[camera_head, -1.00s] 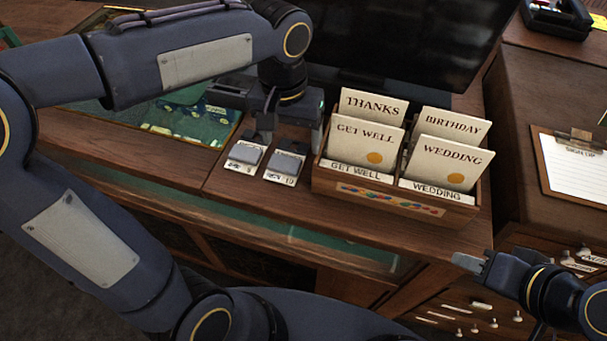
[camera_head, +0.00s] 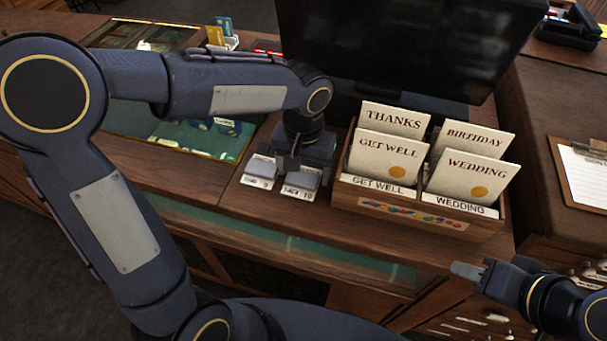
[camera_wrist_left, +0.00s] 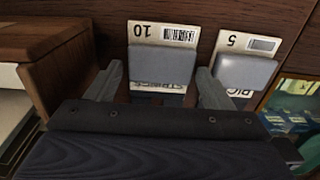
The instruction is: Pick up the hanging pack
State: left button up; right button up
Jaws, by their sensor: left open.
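Two small packs with grey fronts and white price labels are side by side at the counter's front. The right pack (camera_head: 301,180), labelled 10, also shows in the left wrist view (camera_wrist_left: 163,64), with upside-down lettering at its lower edge partly hidden. The left pack (camera_head: 261,167), labelled 5, shows on the right in the left wrist view (camera_wrist_left: 245,73). My left gripper (camera_wrist_left: 158,84) is open, with one finger on each side of the pack labelled 10. Contact cannot be told. My right gripper (camera_head: 470,271) is low at right, before the counter; its jaw opening is unclear.
A wooden card box (camera_head: 420,209) with several greeting cards stands close to the right of the packs. A dark monitor (camera_head: 410,45) stands behind. A glass display panel (camera_head: 190,135) lies to the left. A clipboard (camera_head: 583,175) lies at the far right.

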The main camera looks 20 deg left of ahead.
pick_arm(q)
jog(key=c, duration=0.7)
jog(key=shift+c, duration=0.2)
